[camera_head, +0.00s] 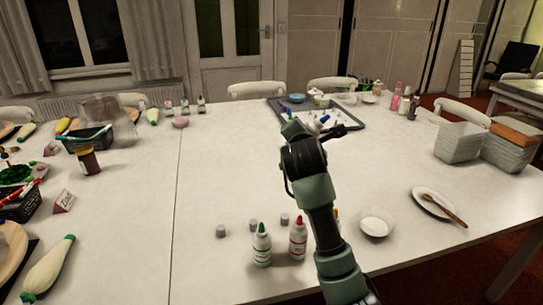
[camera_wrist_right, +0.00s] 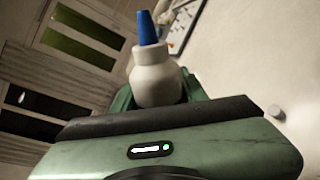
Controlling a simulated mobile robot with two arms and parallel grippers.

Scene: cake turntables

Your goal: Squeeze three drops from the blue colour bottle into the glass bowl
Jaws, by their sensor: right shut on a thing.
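The blue colour bottle (camera_wrist_right: 158,72) is white with a blue nozzle and is held in my right gripper (camera_wrist_right: 160,100). In the head view my right gripper (camera_head: 318,132) is over the table near the tray, and a small blue tip (camera_head: 324,118) shows beside it. The fingers are mostly hidden there. A small round bowl (camera_head: 376,224) with white contents stands right of my forearm; I cannot tell if it is the glass one. My left gripper is not in view.
A green-tipped bottle (camera_head: 262,246) and a red-tipped bottle (camera_head: 298,240) stand at the front, with small grey caps (camera_head: 252,226) behind. A dark-rimmed tray (camera_head: 356,124) lies at the back. A plate with a wooden spoon (camera_head: 448,210) and baskets (camera_head: 460,142) are at right.

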